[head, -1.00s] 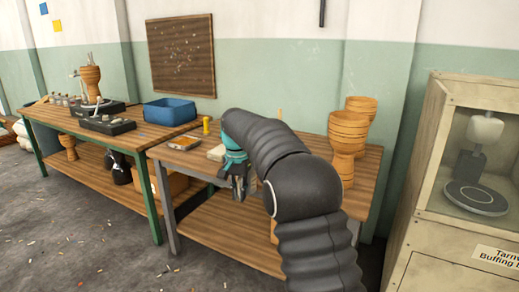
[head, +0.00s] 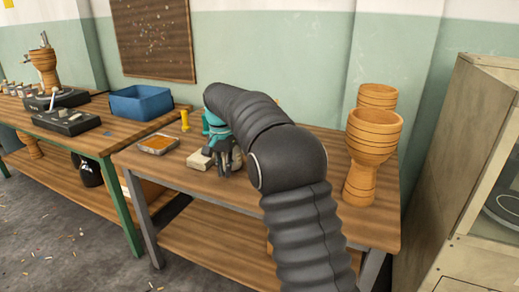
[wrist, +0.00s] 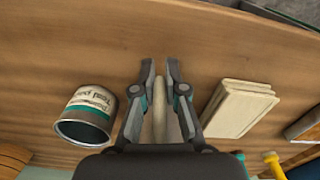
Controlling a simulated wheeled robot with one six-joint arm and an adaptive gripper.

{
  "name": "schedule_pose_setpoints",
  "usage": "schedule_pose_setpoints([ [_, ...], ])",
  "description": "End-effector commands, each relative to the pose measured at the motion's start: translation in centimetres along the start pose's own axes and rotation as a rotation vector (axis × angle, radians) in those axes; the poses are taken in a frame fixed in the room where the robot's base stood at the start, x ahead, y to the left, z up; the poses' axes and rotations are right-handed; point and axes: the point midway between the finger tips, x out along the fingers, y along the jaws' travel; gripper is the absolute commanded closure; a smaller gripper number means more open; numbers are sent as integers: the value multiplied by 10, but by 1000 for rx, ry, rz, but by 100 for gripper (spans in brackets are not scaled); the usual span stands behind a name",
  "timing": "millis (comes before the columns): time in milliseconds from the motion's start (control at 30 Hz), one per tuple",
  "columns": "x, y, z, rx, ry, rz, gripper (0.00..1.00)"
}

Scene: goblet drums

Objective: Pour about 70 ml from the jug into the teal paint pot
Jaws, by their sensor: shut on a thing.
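My gripper (head: 227,165) is over the workbench (head: 290,210), right beside a cream block (head: 199,160). In the wrist view its fingers (wrist: 160,72) are closed around a narrow pale upright piece (wrist: 160,115). This may be part of the jug, but its full shape is hidden by my gripper. The paint pot (wrist: 88,112), a metal tin with a white and teal label reading something like "Teal paint", stands left of my fingers in the wrist view. Its mouth is open and looks dark inside. My arm hides the pot in the head view.
The cream block (wrist: 237,107) lies right of my fingers in the wrist view. Goblet drums (head: 370,150) stand at the bench's right end. A blue bin (head: 140,102) is on the other bench.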

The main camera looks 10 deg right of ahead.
Motion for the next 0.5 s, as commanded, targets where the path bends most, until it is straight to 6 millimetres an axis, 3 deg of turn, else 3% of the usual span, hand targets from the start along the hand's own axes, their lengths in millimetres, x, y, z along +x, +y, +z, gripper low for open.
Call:
schedule_pose_setpoints([
  [500,-2,3,0,4,3,-7,100],
])
